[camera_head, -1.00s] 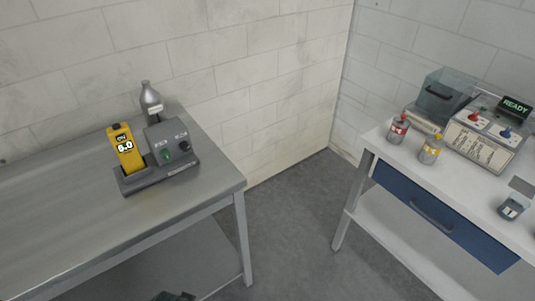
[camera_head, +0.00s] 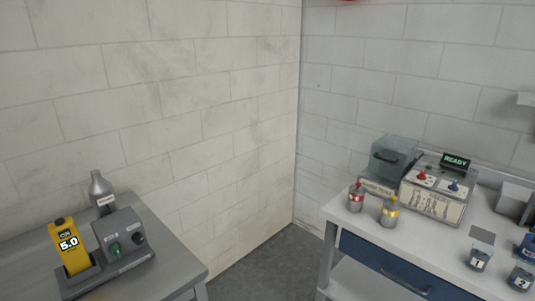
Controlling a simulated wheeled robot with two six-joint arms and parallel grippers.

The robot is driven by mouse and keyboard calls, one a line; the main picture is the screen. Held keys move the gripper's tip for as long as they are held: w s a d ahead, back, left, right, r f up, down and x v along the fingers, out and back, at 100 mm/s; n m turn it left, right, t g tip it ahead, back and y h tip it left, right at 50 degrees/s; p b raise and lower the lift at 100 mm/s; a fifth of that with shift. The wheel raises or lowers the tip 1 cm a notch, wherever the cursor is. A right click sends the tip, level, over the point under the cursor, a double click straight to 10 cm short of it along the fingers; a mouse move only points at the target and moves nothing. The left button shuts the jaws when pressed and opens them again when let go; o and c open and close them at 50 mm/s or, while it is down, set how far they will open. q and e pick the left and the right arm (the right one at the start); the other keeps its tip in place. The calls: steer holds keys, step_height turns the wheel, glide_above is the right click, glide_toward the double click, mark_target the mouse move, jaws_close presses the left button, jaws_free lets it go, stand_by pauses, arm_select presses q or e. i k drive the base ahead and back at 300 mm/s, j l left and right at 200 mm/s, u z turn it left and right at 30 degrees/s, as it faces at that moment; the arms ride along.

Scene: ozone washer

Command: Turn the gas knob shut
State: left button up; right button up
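A grey control box (camera_head: 123,240) stands on the left steel table, with a green knob (camera_head: 115,249) and a black knob (camera_head: 139,239) on its front. A yellow handheld meter (camera_head: 70,250) reading 5.0 stands upright beside it in a dark holder. On the right table, a device (camera_head: 435,199) has a red knob (camera_head: 423,176) and a blue knob (camera_head: 454,185) on top, below a display reading READY (camera_head: 455,162). The small labels are too blurred to tell which knob is for gas. Neither of my grippers is in view.
A grey bottle (camera_head: 102,194) stands behind the control box. The white right table (camera_head: 401,247) holds a red-topped bottle (camera_head: 356,197), a yellow-topped bottle (camera_head: 389,211), a clear bin (camera_head: 392,156) and cups numbered 1 (camera_head: 478,257) and 2 (camera_head: 520,278). Open floor (camera_head: 265,262) separates the tables.

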mark_target(115, 249)
steer(key=u, duration=1.3)
steer(key=l+z, duration=0.35)
steer(key=l, duration=0.15)
